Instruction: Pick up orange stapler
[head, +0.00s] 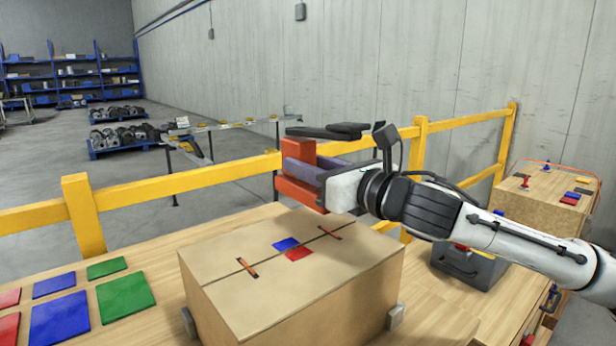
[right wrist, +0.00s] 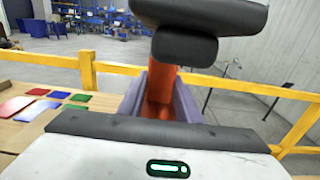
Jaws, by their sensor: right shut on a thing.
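My right gripper (head: 303,172) comes in from the right and is held in the air above the far edge of the cardboard box. It is shut on the orange stapler (head: 299,149), whose red-orange body shows above and below the purple-grey finger. In the right wrist view the stapler (right wrist: 160,92) stands between the two fingers, partly hidden by a dark part of my wrist. My left gripper is not in view.
The closed cardboard box (head: 290,262) stands on the wooden table with a blue and a red square on top. Red, blue and green tiles (head: 125,293) lie at left. A yellow railing (head: 180,182) runs behind. A grey toolbox (head: 468,264) and another box (head: 545,196) are at right.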

